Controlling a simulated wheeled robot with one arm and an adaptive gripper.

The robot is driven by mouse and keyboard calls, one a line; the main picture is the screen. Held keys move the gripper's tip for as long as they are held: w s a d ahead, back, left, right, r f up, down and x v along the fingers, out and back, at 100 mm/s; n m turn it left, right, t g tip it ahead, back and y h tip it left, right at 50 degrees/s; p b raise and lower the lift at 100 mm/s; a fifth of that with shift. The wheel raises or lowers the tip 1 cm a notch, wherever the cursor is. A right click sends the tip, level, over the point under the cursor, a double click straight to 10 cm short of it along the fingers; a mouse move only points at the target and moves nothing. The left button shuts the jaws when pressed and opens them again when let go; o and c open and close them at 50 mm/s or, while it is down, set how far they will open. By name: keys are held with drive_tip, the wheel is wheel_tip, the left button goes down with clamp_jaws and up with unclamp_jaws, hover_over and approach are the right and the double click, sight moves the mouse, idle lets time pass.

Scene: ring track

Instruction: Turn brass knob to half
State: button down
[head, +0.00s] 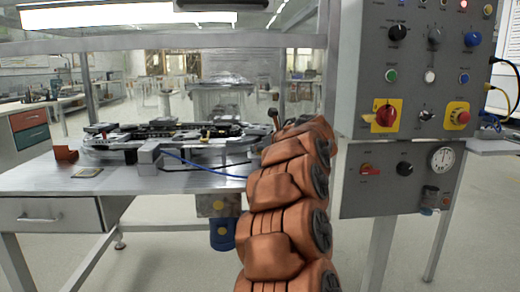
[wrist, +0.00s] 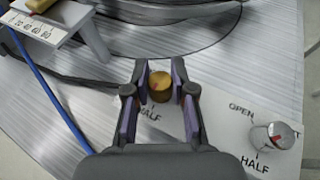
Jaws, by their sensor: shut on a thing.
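The brass knob (wrist: 160,84) is a small round golden knob on the white-grey panel, in the upper middle of the wrist view. My gripper (wrist: 160,74) is shut on it, with one finger on its left and one on its right. The word HALF shows on the panel just below the knob, partly covered by the left finger. I cannot make out a pointer mark on the knob. In the head view my orange arm reaches to the table's right end and hides the knob and gripper.
A silver knob (wrist: 272,137) with a red mark sits to the right, near OPEN and HALF labels. A grey bracket with a scale (wrist: 70,28) and a blue cable (wrist: 48,92) are at left. In the head view, a grey control panel (head: 420,90) stands right of my arm.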

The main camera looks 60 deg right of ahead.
drive_tip(key=shift+r, duration=0.3)
drive_tip(key=c, duration=1.3)
unclamp_jaws()
drive_tip(key=o, duration=0.3)
drive_tip(key=shift+f, duration=0.15)
drive_tip(key=shift+o, duration=0.2)
drive_tip(key=shift+s, duration=0.1)
drive_tip(key=v, duration=1.2)
